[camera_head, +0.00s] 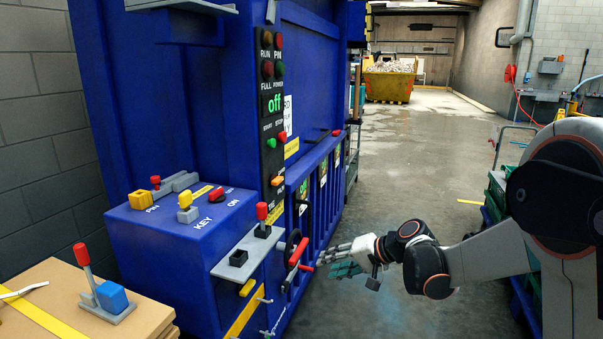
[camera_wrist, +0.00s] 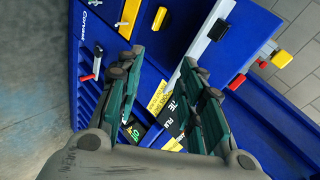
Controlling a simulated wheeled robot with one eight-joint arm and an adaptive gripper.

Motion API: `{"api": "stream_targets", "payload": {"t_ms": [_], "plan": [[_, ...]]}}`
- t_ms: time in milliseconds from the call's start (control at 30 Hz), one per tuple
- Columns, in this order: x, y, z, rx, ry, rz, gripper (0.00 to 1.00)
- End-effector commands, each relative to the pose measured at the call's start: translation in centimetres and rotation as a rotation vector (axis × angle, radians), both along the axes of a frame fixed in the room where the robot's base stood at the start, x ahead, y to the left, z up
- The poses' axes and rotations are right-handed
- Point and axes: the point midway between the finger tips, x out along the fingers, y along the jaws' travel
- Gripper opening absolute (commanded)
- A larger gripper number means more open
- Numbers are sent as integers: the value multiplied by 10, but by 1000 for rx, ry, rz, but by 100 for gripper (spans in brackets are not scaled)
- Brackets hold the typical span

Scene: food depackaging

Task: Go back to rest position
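My gripper (camera_head: 345,258) is in front of the lower part of the blue machine (camera_head: 165,245), at the end of my arm reaching in from the right. In the wrist view my gripper (camera_wrist: 163,62) has its two green-padded fingers spread apart with nothing between them. A red-handled lever (camera_head: 298,252) on the machine front is close to the fingertips in the head view. I cannot tell whether they touch. In the wrist view the machine panel (camera_wrist: 180,28) lies beyond the fingers, with a red handle (camera_wrist: 97,64) to their left.
A control box carries a yellow key (camera_head: 185,201) and a red switch (camera_head: 216,194). Cardboard with a red lever (camera_head: 82,254) on top is at lower left. Green crates (camera_head: 497,190) stand at right. The floor behind my gripper is open.

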Motion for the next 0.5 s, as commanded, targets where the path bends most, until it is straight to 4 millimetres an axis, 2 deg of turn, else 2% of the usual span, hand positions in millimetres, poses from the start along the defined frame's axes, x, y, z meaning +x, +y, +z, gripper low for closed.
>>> {"api": "stream_targets", "payload": {"t_ms": [33,200,500], "plan": [[-13,-1,11,-33,-3,-4,35],[-52,-11,37,-150,-15,-15,35],[-129,-33,68,-354,-46,-30,35]]}}
